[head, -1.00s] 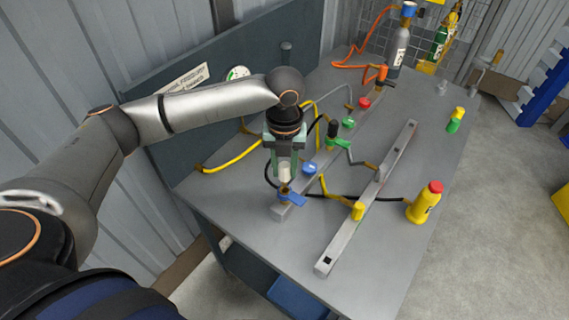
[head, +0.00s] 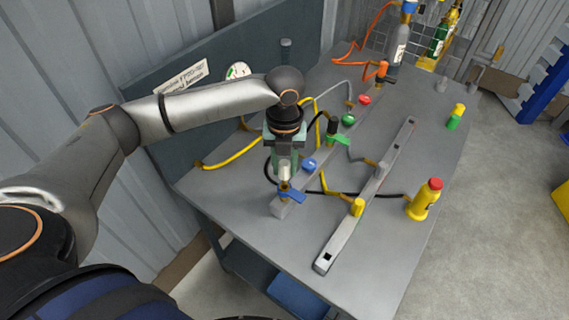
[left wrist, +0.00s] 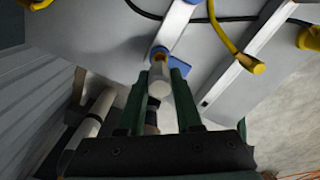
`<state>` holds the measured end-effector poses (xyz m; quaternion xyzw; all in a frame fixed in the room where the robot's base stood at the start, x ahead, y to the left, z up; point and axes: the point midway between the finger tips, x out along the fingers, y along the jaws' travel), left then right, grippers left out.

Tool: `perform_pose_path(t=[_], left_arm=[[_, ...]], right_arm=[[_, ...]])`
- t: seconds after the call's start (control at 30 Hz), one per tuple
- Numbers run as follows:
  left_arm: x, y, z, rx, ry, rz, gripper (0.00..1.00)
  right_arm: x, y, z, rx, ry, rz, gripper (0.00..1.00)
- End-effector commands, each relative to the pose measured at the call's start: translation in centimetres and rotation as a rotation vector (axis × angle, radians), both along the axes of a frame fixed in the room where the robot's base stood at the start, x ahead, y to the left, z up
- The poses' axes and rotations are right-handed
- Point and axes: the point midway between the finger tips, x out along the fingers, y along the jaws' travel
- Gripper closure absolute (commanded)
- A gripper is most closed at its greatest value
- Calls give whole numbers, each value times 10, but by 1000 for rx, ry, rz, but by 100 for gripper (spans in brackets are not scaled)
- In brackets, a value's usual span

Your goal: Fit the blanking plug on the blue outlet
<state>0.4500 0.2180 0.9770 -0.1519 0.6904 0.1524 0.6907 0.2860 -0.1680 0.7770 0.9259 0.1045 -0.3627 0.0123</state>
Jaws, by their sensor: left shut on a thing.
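My left gripper (head: 284,164) points down over the near end of the grey rail on the bench. It is shut on the pale blanking plug (head: 285,174), which also shows between the green fingers in the left wrist view (left wrist: 160,78). The blue outlet (head: 285,188), a brass fitting with a blue lever handle (head: 293,195), is directly below the plug. In the left wrist view the plug's far end meets or overlaps the brass fitting (left wrist: 159,54); I cannot tell whether it is seated. My right gripper is not in view.
Yellow (head: 225,162) and black hoses cross the bench. A second grey rail (head: 335,245) and a yellow bottle (head: 425,200) are to the right.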

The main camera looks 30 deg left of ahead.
Motion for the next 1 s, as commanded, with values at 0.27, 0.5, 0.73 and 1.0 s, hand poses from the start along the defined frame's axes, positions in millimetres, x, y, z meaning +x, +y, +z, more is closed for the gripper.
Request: perform_pose_path(t=[0.27, 0.5, 0.73, 1.0], left_arm=[[0, 0, 0, 0, -1, 0, 100], [0, 0, -5, 0, 0, 0, 100], [0, 0, -12, -1, 0, 0, 100], [0, 0, -20, 0, 0, 0, 100]], right_arm=[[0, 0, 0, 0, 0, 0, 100], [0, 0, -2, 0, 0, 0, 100], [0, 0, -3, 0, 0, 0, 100], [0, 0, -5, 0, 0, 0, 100]])
